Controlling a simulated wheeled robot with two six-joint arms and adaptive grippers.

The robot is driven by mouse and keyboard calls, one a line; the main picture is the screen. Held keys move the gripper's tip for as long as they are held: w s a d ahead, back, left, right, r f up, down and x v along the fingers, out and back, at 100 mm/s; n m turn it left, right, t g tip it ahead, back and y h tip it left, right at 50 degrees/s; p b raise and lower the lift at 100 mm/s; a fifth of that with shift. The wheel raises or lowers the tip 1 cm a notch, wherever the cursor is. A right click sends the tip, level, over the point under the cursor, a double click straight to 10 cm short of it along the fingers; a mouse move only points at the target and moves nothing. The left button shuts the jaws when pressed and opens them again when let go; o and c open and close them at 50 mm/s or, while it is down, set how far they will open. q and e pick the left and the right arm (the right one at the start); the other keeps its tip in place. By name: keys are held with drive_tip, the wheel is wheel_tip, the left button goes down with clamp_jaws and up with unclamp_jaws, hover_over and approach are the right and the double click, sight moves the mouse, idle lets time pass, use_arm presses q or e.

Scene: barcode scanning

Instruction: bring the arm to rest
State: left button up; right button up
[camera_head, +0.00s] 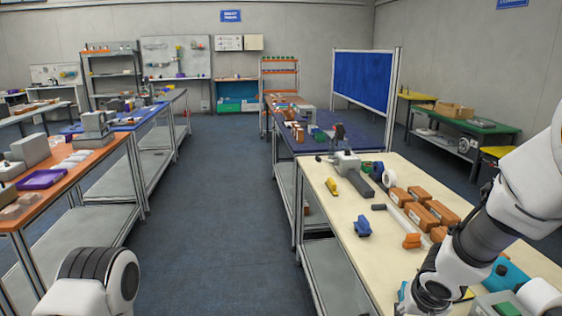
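My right arm (500,215) comes in from the right edge and reaches down over the near end of the light-topped table (350,262). It runs to the bottom edge of the picture, and its gripper does not show. My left arm (90,283) shows only as a white and dark rounded link at the lower left, over the floor. Its gripper is out of the picture too. I cannot see whether either gripper holds anything.
Several brown boxes (418,217) lie on the table beside my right arm. A blue object (362,227), a yellow object (331,186) and a tape roll (389,178) lie farther left and back. An orange-topped bench (85,163) stands left. The aisle floor (215,210) is clear.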

drive_tip(key=s+a+f+n+g+y, duration=0.1)
drive_tip(key=s+a+f, duration=0.1)
drive_tip(key=s+f, duration=0.45)
drive_tip(key=s+a+f+g+y, duration=0.1)
drive_tip(key=s+a+f+y, duration=0.2)
drive_tip(key=f, duration=0.7)
drive_tip(key=s+d+f+g+h, duration=0.1)
drive_tip(key=s+f, duration=0.4)
drive_tip(key=s, duration=0.3)
drive_tip(key=s+d+f+n+g+h, duration=0.1)
drive_tip(key=s+f, duration=0.4)
drive_tip(key=s, duration=0.3)
drive_tip(key=shift+s+d+f, duration=0.25)
drive_tip(key=shift+f, duration=0.05)
